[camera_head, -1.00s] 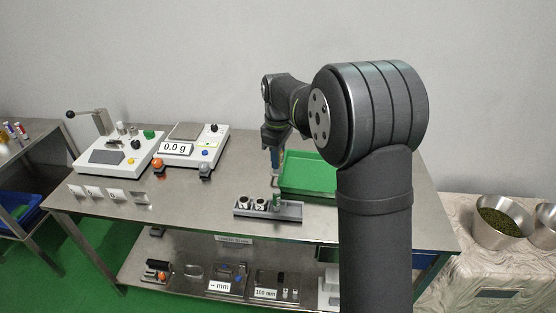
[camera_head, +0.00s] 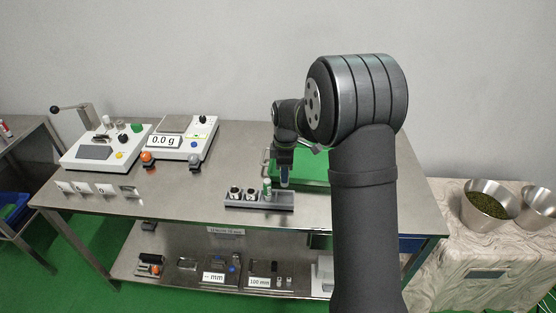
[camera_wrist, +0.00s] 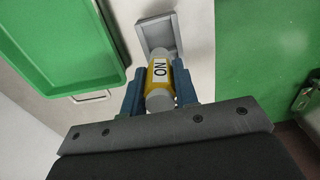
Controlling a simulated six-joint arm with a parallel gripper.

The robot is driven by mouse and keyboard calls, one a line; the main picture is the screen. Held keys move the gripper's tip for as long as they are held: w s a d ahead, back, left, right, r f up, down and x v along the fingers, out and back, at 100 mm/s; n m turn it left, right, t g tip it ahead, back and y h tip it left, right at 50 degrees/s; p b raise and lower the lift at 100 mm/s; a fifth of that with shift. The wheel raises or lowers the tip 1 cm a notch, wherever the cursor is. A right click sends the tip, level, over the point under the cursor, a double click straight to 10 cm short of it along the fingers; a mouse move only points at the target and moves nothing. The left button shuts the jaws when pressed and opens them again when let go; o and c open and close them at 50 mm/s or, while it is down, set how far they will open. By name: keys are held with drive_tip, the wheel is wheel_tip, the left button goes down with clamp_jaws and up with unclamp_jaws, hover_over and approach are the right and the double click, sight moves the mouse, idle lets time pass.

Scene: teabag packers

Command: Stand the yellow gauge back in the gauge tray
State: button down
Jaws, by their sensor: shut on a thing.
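The gauge's far end points at a square grey recess, which looks like the tray's end (camera_wrist: 179,32). I cannot tell whether the gauge touches it. In the head view the gauge is not clearly visible behind the fingers.
A green bin (camera_head: 315,170) lies just behind and right of my gripper; its edge shows in the wrist view (camera_wrist: 120,45). A scale (camera_head: 180,140) and a control box (camera_head: 105,148) stand at the back left.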

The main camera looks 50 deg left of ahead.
sight(285, 185)
drive_tip(key=shift+f, duration=3.2)
drive_tip(key=shift+f, duration=0.6)
drive_tip(key=c, duration=1.1)
unclamp_jaws()
drive_tip(key=shift+o, duration=0.2)
wheel_tip(285, 185, up, 17)
drive_tip(key=shift+r, duration=0.15)
wheel_tip(285, 185, down, 18)
drive_tip(key=shift+r, duration=0.4)
